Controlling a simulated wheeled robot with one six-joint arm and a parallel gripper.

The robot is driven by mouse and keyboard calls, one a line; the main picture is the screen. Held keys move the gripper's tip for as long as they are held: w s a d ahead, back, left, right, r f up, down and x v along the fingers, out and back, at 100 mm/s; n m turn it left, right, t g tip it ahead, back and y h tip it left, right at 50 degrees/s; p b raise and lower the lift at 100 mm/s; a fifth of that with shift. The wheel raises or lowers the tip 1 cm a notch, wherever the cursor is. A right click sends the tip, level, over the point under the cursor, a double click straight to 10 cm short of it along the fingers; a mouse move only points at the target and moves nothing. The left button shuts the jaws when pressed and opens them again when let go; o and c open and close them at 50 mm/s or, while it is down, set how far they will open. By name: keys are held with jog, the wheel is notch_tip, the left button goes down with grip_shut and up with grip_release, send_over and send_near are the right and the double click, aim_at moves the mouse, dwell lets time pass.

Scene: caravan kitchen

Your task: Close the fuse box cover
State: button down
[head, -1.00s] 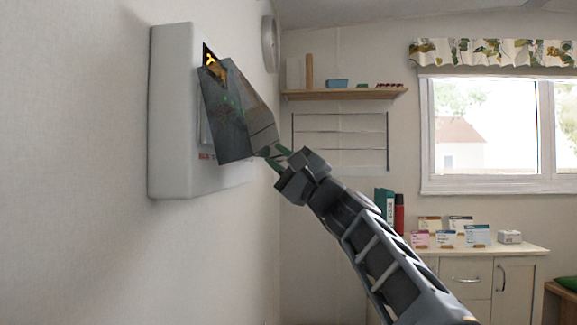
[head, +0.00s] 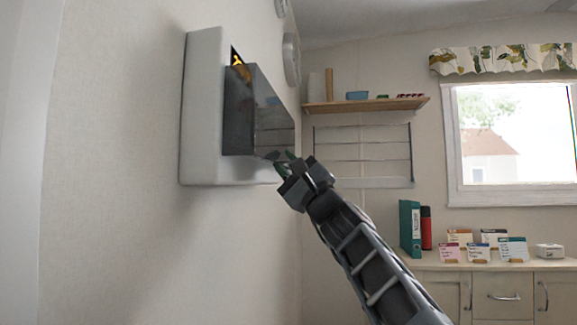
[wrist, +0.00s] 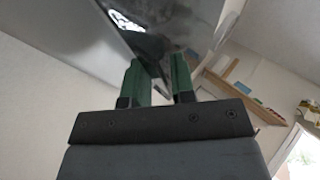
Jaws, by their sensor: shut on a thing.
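The fuse box (head: 203,110) is a white box on the left wall in the head view. Its dark, glossy cover (head: 260,105) stands close over the front of the box, and a yellow warning mark shows above its top edge. My gripper (head: 281,163) is at the cover's lower right corner, with its green fingertips on either side of that corner. In the wrist view, the fingers (wrist: 158,85) are shut on the edge of the shiny cover (wrist: 140,30). The inside of the box is mostly hidden behind the cover.
A round wall fixture (head: 291,60) is beyond the box. A wooden shelf (head: 365,105) with small items is on the far wall. A cabinet (head: 500,290) with cards and a green binder (head: 409,228) stands below. The space beneath the box is clear.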

jog(key=c, duration=1.4)
grip_release()
jog(key=shift+s+a+r, duration=0.1)
jog(key=shift+r, duration=0.15)
jog(key=o, duration=0.4)
jog(key=shift+a+f, duration=0.1)
jog(key=shift+a, duration=0.15)
jog(key=shift+d+f+b, duration=0.3)
jog(key=shift+d+f, duration=0.1)
jog(key=b+v, duration=0.2)
jog(key=v, duration=1.1)
jog(key=shift+b, duration=0.3)
jog(key=shift+a+r, duration=0.1)
jog(key=shift+r, duration=0.05)
